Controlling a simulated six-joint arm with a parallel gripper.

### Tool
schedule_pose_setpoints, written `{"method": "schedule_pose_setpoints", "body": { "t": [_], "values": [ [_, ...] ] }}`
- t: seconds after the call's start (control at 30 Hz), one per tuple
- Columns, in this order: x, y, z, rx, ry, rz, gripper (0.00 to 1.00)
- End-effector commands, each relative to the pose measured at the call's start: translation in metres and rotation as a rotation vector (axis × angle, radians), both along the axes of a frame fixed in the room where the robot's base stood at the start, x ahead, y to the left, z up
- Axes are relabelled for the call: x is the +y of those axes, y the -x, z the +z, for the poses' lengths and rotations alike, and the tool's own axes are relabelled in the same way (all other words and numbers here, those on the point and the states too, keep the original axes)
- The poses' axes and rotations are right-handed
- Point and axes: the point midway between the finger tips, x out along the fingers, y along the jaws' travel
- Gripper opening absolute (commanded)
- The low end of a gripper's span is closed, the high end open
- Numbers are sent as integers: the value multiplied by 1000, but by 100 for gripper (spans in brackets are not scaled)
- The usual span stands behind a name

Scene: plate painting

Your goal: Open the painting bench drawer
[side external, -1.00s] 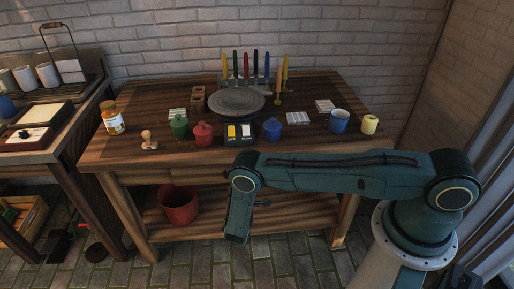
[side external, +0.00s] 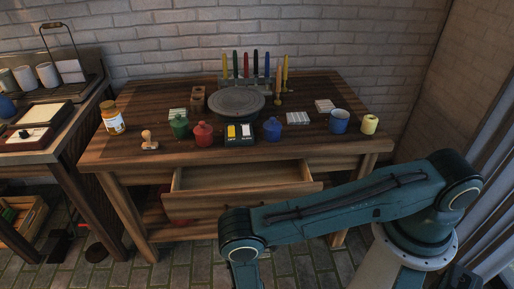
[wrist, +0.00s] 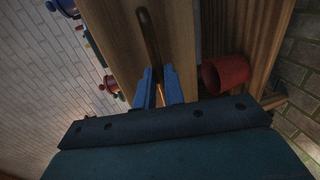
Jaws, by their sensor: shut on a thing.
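The painting bench (side external: 130,152) is a wooden table against the brick wall. Its drawer (side external: 245,176) stands pulled out at the front in the side view, and its inside looks empty where it shows. In the wrist view, a brown bar handle (wrist: 149,38) runs along the drawer front. My gripper (wrist: 159,76) has its two blue fingers closed around the lower part of this handle. In the side view my arm hides the gripper and part of the drawer front.
On the bench top stand a round turntable (side external: 237,102), lidded pots, a blue mug (side external: 339,121), a jar (side external: 112,118) and upright brushes. A red bucket (wrist: 225,73) sits on the lower shelf beside the gripper. A second bench (side external: 40,140) stands at the left.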

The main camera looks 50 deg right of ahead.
Motion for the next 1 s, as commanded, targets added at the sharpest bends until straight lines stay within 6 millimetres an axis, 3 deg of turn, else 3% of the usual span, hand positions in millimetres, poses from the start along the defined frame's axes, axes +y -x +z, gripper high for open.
{"method": "schedule_pose_setpoints", "body": {
  "t": [0.1,0.4,0.63,1.0],
  "values": [
    [23,20,0,-1,-1,9,0],
    [61,58,0,-1,-2,6,0],
    [73,70,1,-2,-4,2,0],
    [75,72,1,-3,-5,2,0]
  ]
}}
